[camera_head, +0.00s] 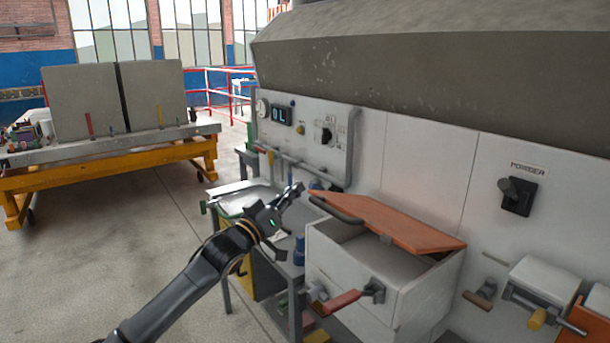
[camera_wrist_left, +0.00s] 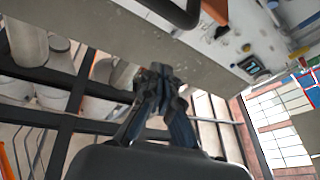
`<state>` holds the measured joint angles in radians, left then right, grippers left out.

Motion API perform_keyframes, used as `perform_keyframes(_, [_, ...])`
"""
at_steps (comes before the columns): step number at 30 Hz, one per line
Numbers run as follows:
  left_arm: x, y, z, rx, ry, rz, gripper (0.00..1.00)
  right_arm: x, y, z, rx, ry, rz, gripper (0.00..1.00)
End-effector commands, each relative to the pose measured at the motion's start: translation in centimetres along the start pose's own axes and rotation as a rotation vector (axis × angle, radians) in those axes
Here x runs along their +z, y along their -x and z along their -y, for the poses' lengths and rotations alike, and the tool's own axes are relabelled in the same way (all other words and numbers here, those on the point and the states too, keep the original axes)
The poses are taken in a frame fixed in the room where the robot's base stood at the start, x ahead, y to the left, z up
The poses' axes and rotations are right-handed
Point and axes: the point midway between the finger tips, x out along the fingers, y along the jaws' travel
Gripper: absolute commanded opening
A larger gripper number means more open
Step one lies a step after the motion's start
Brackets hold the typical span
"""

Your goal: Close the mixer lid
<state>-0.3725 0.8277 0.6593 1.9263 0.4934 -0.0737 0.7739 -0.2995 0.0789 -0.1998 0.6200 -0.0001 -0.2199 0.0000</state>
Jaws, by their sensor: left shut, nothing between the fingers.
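The mixer lid (camera_head: 395,222) is an orange panel over a white box (camera_head: 355,270) in the head view. It stands ajar, with the box's opening (camera_head: 385,260) showing below it. A dark curved handle (camera_head: 336,208) is at the lid's left end. My left gripper (camera_head: 296,190) is shut and empty, a little to the left of the handle and apart from it in the picture. In the left wrist view its closed fingertips (camera_wrist_left: 160,76) point at a grey-white surface, and a dark curved bar (camera_wrist_left: 172,12) shows at the top. My right gripper is not in view.
A red handle (camera_head: 338,302) sticks out at the box's front. A metal worktable (camera_head: 240,192) stands behind my left gripper. The wall panel has a digital display (camera_head: 279,115) and a black switch (camera_head: 516,196). Open floor (camera_head: 120,240) lies to the left.

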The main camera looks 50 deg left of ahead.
Motion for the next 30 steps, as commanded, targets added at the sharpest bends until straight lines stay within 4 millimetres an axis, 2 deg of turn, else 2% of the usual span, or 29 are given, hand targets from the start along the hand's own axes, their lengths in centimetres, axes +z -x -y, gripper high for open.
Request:
perform_keyframes(1, [-0.8,0.6,1.0,0.009,-0.003,-0.002,0.00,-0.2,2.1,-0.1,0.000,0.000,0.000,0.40])
perform_keyframes(4, [-0.8,2.3,2.5,0.059,-0.001,-0.012,0.00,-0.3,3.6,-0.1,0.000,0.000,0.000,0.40])
perform_keyframes(9, [-0.5,4.6,3.4,0.133,0.006,-0.001,0.00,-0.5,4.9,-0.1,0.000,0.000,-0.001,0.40])
perform_keyframes(13, [-0.3,5.0,3.4,0.157,0.009,0.003,0.00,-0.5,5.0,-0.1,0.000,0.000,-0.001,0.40])
perform_keyframes(17, [-0.3,3.8,3.1,0.160,0.010,0.000,0.00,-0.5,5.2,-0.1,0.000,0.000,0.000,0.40])
perform_keyframes(30, [-0.5,-3.3,2.0,0.158,0.010,-0.002,0.00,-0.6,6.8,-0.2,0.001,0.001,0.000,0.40])
